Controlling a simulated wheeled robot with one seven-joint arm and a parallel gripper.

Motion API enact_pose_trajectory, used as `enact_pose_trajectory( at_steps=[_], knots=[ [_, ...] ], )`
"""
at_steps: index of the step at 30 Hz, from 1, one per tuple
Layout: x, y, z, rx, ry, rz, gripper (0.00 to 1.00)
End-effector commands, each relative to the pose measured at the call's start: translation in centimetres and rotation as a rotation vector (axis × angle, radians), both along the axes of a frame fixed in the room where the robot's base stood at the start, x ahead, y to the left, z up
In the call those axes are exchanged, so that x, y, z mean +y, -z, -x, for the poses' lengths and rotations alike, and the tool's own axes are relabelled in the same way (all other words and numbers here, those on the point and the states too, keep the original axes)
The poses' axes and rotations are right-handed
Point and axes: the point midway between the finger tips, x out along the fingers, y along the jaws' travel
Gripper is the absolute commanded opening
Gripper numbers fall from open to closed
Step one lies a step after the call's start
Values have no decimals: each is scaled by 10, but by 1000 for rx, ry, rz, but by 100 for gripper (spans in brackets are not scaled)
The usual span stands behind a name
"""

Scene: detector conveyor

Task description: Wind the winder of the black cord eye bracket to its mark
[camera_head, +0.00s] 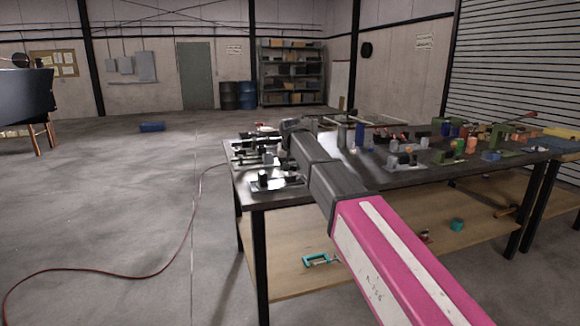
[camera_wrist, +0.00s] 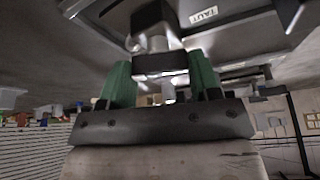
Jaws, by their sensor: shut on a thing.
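In the wrist view my gripper (camera_wrist: 162,72) has its two green fingers on either side of a dark block, which looks like the winder (camera_wrist: 160,63), and is shut on it. Pale metal parts and a black rounded part of the black cord eye bracket (camera_wrist: 152,14) show just beyond the fingers. A small label reading "TAUT" (camera_wrist: 203,14) sits on a grey surface beside it. I cannot make out a pointer or how the winder stands to its mark. In the head view my gripper (camera_head: 293,125) is at the table's far left part, and my arm hides much of what it holds.
The dark table (camera_head: 330,185) carries other small fixtures, including a plate with a black-topped part (camera_head: 275,183) at the near left corner. Several coloured parts crowd its right side. A red cord (camera_head: 150,273) runs over the floor. The floor to the left is mostly free.

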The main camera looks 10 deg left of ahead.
Motion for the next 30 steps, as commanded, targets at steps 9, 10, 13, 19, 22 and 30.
enact_pose_trajectory(
  at_steps=[9, 10, 13, 19, 22, 30],
  knots=[
    [-1, 0, -1, -1, -227, -2, 34],
    [-1, 0, -1, -1, -243, -1, 34],
    [-1, 0, -1, -1, -290, -1, 34],
    [-1, 0, -1, 0, -347, 0, 34],
    [-1, 0, -1, 0, -358, -1, 34],
    [-1, 0, -1, 0, -363, 0, 34]
  ],
)
